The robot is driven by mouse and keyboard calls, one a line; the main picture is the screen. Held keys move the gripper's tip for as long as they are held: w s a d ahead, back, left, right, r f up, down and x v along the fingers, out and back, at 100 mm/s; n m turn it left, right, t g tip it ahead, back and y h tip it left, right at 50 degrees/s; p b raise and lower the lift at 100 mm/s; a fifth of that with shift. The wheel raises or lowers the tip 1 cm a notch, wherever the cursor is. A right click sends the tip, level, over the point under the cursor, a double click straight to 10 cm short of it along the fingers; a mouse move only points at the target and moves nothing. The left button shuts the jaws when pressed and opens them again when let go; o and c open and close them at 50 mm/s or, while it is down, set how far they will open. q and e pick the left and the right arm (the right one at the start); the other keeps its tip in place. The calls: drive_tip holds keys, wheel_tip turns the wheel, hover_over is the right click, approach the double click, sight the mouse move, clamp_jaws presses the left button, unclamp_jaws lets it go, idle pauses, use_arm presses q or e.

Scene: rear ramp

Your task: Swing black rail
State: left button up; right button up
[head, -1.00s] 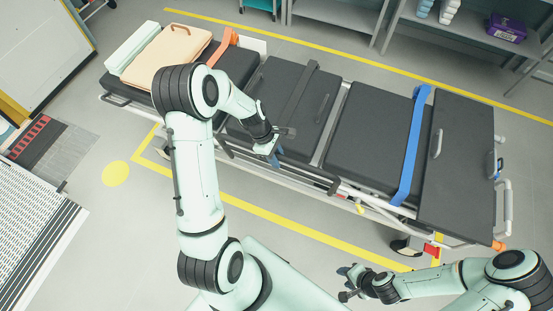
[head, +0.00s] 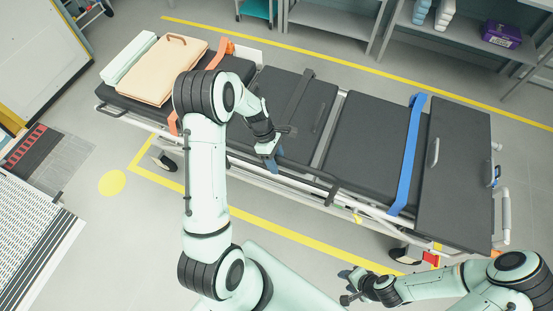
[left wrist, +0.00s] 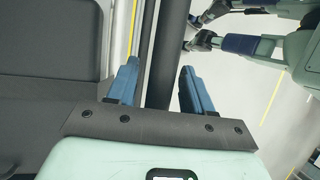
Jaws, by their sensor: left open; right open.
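The black rail (head: 312,182) runs along the near side of the stretcher (head: 455,165), partly hidden by my left arm. In the left wrist view a thick dark bar of the rail (left wrist: 166,50) passes between the two blue fingers, with a thinner dark bar beside it. My left gripper (head: 273,161) is at the near edge of the stretcher, open, with a finger on each side of the bar and gaps visible. My right gripper (head: 347,285) is open and empty over the floor, in front of the stretcher.
The stretcher carries black pads, a blue strap (head: 409,155), an orange strap (head: 219,52) and a beige case (head: 160,72). A ramp (head: 32,235) lies at the left. Shelves (head: 335,32) stand at the back. The floor in front of the stretcher is clear, with yellow lines.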

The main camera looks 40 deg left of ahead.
use_arm(q)
drive_tip(key=shift+r, duration=0.2)
drive_tip(key=v, duration=1.3)
drive_tip(key=shift+a, duration=0.15)
